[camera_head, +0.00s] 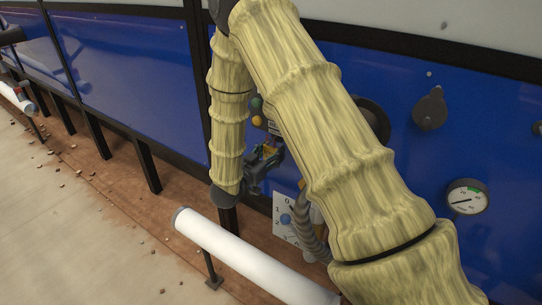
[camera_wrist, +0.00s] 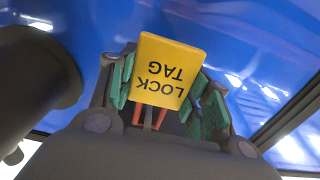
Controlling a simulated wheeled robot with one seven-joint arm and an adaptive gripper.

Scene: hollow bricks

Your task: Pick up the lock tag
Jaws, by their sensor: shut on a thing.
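The lock tag (camera_wrist: 170,68) is a yellow plate with black lettering that reads upside down in the wrist view. My gripper (camera_wrist: 165,98) has its green-padded fingers on either side of the tag's lower part and is shut on it. Two thin red strips show below the tag, between the fingers. In the head view my gripper (camera_head: 264,158) is in front of the blue panel, partly behind my arm. The tag is too small and covered there to make out clearly.
The blue panel (camera_head: 120,58) carries a dark knob (camera_head: 430,110) and a round gauge (camera_head: 467,197) at right. A white numbered plate (camera_head: 286,222) is below my gripper. A white pipe (camera_head: 250,262) runs low in front. Brown floor with scattered bits lies at left.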

